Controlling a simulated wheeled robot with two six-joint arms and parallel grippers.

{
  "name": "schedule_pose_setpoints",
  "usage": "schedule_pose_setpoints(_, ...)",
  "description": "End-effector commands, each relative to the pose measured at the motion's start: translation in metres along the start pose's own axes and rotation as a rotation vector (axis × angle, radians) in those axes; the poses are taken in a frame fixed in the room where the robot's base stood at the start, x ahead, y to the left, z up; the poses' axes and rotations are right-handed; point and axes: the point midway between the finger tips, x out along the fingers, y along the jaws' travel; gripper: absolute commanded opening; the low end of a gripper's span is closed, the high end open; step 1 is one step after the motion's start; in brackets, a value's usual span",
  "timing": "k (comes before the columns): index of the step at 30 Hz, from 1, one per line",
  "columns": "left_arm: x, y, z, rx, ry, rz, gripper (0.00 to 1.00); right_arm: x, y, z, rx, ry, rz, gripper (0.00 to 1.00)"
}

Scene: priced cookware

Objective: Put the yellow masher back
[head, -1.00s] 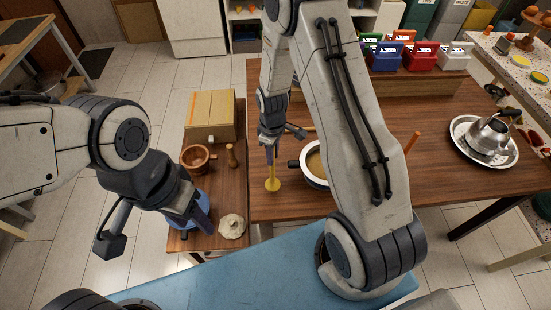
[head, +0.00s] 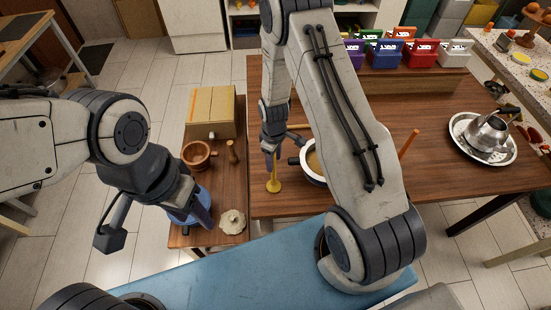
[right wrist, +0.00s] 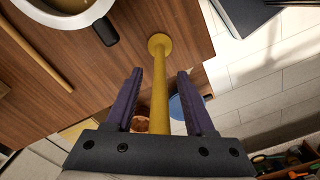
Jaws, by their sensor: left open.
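The yellow masher (head: 273,184) stands upright on the brown table near its left edge, with its round foot down. In the right wrist view the masher (right wrist: 160,85) runs up between the two purple fingers, with a gap on each side. My right gripper (head: 271,157) is open around the handle; the handle's top is hidden. My left gripper (head: 204,214) is open over the low side table, beside a blue container (head: 180,218) that it partly covers.
A pot (head: 313,160) stands right of the masher. The side table (head: 216,170) holds a wooden mortar (head: 198,154), a pale lid-like piece (head: 232,222) and a cardboard box (head: 210,112). Coloured bins and a kettle (head: 488,134) are further right.

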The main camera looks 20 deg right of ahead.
Motion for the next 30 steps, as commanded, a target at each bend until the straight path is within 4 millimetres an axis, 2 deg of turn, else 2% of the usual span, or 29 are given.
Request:
schedule_pose_setpoints(6, -0.006, 0.000, 0.000, 0.000, 0.000, 0.000, 0.50, -0.006, 0.000, 0.000, 0.000, 0.000, 0.000, 0.54)
schedule_pose_setpoints(8, 0.000, 0.000, 0.000, 0.000, 0.000, 0.000, 0.50, -0.008, 0.000, -0.001, -0.001, 0.001, 0.001, 0.54)
schedule_pose_setpoints(11, 0.006, 0.000, 0.000, 0.000, 0.000, 0.000, 0.50, -0.021, 0.001, -0.001, -0.001, 0.004, 0.003, 0.54)
schedule_pose_setpoints(24, 0.030, -0.002, 0.002, -0.005, 0.000, 0.000, 0.50, -0.101, 0.000, -0.001, -0.001, 0.003, 0.003, 0.54)
schedule_pose_setpoints(30, 0.033, -0.002, 0.002, -0.006, 0.000, 0.000, 0.50, -0.121, -0.001, -0.001, -0.001, 0.002, 0.002, 0.54)
